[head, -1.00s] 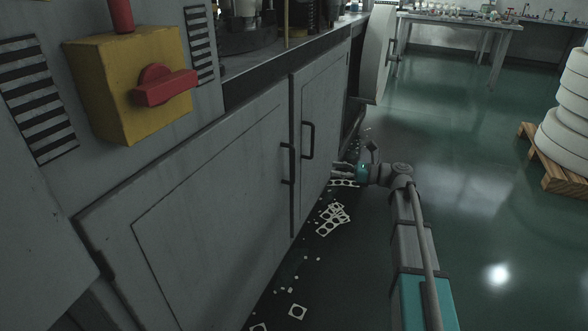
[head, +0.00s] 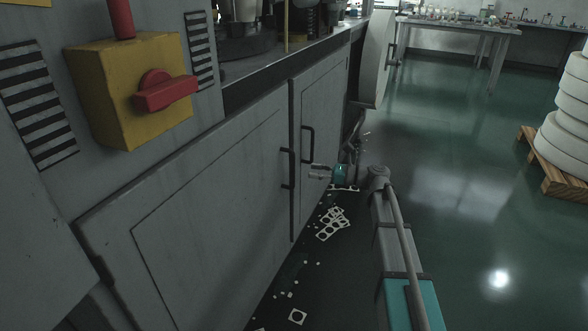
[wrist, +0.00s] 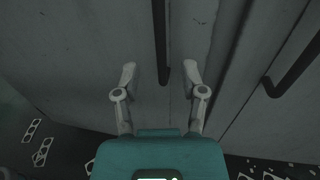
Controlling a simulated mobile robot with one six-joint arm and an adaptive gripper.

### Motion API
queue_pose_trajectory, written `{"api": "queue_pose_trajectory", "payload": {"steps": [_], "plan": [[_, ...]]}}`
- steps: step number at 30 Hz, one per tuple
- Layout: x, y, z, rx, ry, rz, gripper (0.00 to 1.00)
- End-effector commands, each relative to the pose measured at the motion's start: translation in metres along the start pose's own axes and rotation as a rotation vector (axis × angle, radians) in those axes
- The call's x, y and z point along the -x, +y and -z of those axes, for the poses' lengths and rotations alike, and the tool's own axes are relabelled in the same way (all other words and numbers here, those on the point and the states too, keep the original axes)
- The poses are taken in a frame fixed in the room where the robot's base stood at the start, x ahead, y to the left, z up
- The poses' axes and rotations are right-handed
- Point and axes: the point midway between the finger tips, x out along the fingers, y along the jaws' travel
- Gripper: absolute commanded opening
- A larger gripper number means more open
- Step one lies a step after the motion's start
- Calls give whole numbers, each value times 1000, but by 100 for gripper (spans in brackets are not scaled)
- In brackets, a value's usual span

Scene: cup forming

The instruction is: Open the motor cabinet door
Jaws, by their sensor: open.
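The grey cabinet has two closed doors side by side, the near door (head: 215,205) and the far door (head: 320,125). Which is the motor cabinet door is not marked. The near door's dark vertical handle (head: 288,168) is beside the far door's handle (head: 307,145). My gripper (head: 311,171) is open and empty just in front of the near door's handle. In the wrist view, my gripper (wrist: 160,70) has its two fingers on either side of that handle (wrist: 160,45), with no visible grip. The far door's handle (wrist: 292,70) is to the right.
Flat scrap pieces (head: 333,222) lie on the floor below the doors. A pale door or panel (head: 375,62) stands out beyond the cabinet. A yellow switch box (head: 115,90) with a red knob is at the left. Open green floor (head: 450,190) lies to the right.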

Motion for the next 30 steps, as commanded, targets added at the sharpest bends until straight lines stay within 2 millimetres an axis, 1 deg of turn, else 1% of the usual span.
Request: {"api": "queue_pose_trajectory", "payload": {"steps": [1, 6, 13, 19, 29, 30], "plan": [[-9, 0, 0, 0, 0, -3, 54], [-34, 0, 0, 0, 0, -2, 54], [-61, 0, 0, 0, 0, -1, 54], [-71, 0, 0, 0, 0, -1, 54], [-72, 0, 0, 0, 0, 0, 54], [-72, 0, 0, 0, 0, 0, 47]]}}
